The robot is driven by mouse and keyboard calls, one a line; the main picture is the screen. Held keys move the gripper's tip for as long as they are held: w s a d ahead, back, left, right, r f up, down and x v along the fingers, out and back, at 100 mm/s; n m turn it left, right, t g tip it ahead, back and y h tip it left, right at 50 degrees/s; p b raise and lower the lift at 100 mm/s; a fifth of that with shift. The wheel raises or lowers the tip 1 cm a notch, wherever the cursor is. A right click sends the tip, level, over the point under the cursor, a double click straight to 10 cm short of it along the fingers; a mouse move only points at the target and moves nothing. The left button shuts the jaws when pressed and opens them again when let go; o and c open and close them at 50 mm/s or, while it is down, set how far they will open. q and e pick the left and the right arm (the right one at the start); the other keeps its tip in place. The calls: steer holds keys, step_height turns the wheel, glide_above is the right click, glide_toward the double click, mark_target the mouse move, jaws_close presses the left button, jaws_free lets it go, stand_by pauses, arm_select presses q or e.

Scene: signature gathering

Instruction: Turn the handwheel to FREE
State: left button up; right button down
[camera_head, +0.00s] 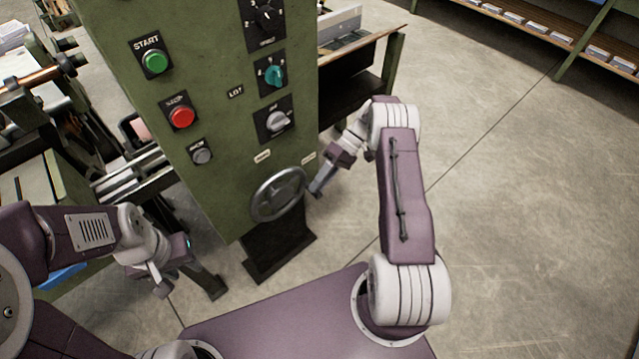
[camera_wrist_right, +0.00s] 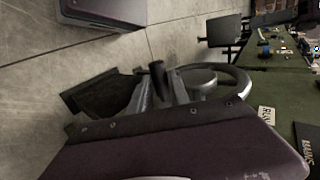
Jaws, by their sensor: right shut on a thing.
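The grey metal handwheel (camera_head: 279,193) is low on the front of the green machine panel (camera_head: 215,130). In the right wrist view its rim (camera_wrist_right: 240,78) shows beyond my fingers. My right gripper (camera_head: 314,189) is at the wheel's right edge, shut on the handwheel. A dark knob (camera_wrist_right: 157,74) shows at the fingers in the right wrist view; the exact contact is partly hidden. Two small pale labels sit above the wheel, one upper left (camera_head: 262,156) and one upper right (camera_head: 308,158). My left gripper (camera_head: 164,287) hangs low at the left, away from the wheel; its jaws are unclear.
Above the wheel are a green START button (camera_head: 155,61), a red button (camera_head: 181,116), a small grey button (camera_head: 201,156) and several rotary knobs. A machine with rollers (camera_head: 35,78) stands at the left. The floor at the right is clear.

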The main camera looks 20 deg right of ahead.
steer(key=shift+d+f, duration=0.1)
steer(key=c, duration=1.3)
jaws_free()
steer(key=shift+o, duration=0.2)
steer(key=v, duration=0.9)
